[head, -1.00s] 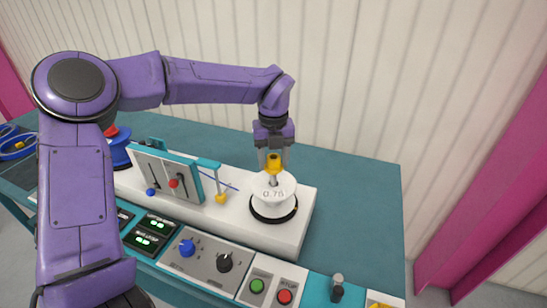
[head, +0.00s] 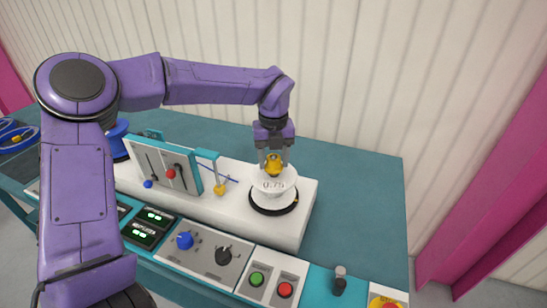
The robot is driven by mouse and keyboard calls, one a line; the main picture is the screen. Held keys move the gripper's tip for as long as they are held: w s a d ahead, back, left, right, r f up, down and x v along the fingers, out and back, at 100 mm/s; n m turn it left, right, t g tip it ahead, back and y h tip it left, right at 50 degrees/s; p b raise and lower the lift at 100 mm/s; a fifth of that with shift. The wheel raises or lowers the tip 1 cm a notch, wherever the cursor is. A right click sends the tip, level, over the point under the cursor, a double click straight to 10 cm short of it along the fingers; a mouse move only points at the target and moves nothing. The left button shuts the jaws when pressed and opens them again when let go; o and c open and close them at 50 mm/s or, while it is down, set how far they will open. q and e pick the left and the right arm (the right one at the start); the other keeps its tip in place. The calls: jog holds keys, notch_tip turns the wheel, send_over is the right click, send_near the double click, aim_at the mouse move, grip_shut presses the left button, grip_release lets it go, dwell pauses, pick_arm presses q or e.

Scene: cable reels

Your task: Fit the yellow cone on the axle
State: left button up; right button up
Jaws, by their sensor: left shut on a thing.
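My left gripper (head: 273,156) points straight down over the white reel and is shut on the yellow cone (head: 273,169). The cone sits at the top centre of the white reel (head: 272,197), which is marked 0.75 and stands on a dark round base on the white block. The axle is hidden now under the cone and the gripper, so I cannot tell how far the cone is down on it. My right gripper is not in view.
Left of the reel stand a teal post with a yellow foot (head: 220,189) and a grey slider panel (head: 166,168). A blue reel (head: 117,138) is behind my arm. Buttons and knobs (head: 223,255) line the front. The table's right side (head: 365,200) is clear.

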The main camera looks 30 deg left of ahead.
pick_arm(q)
jog(key=shift+f, duration=0.1)
dwell(0.3)
jog(key=shift+f+b, duration=0.4)
jog(key=shift+f, duration=0.05)
jog(key=o, duration=1.4)
jog(key=shift+o, duration=0.2)
jog(key=shift+r, duration=0.1)
notch_tip(320, 180, up, 8)
jog(key=p, duration=0.6)
